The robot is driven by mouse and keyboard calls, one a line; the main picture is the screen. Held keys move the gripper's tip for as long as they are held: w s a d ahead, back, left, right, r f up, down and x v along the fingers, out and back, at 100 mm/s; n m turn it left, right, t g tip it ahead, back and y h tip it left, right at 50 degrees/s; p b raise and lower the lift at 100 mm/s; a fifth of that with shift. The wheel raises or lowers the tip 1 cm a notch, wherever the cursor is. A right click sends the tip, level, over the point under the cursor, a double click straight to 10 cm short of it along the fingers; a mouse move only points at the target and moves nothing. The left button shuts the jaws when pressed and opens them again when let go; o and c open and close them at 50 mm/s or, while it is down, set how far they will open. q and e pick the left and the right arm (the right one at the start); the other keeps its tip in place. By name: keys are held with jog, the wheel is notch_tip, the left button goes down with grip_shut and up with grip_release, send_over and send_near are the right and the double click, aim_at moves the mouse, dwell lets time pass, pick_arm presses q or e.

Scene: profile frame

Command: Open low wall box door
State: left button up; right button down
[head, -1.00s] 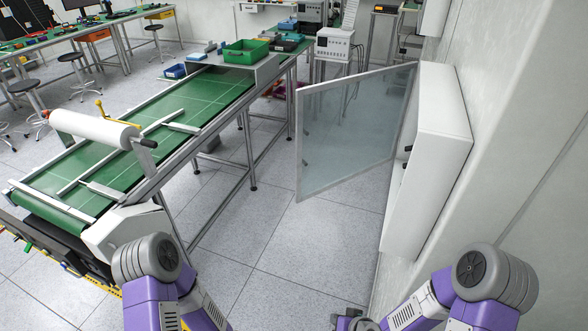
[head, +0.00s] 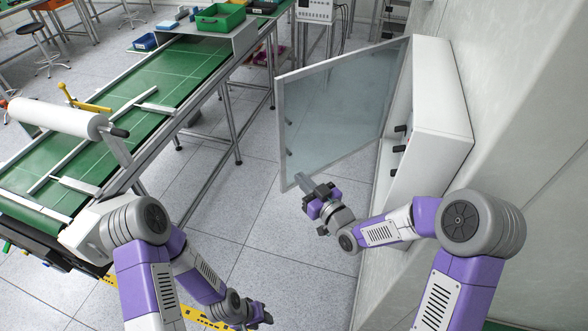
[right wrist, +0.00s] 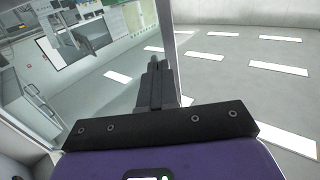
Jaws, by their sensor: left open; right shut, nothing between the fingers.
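The low wall box (head: 440,110) is a white cabinet on the right wall in the head view. Its glass door (head: 335,105) has a pale frame and stands swung far out from the box, joined at the box's far side. My right gripper (head: 305,182) is shut and empty, close to the door's lower free corner; I cannot tell whether it touches. In the right wrist view its closed fingers (right wrist: 154,75) point toward the door's frame edge (right wrist: 166,35), with glass to the left. My left gripper (head: 264,316) is open and empty, low over the floor.
A green conveyor table (head: 150,95) with a white roll (head: 58,118) runs along the left. Black fittings (head: 399,148) show inside the open box. Clear floor (head: 235,195) lies between the conveyor and the box.

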aim_at(288, 165)
jog(key=x, duration=0.4)
jog(key=shift+w+a+p, duration=0.1)
jog(key=shift+w+p, duration=0.05)
jog(key=shift+p, duration=0.15)
pick_arm(q)
jog(key=shift+r, duration=0.45)
jog(key=shift+f, duration=0.1)
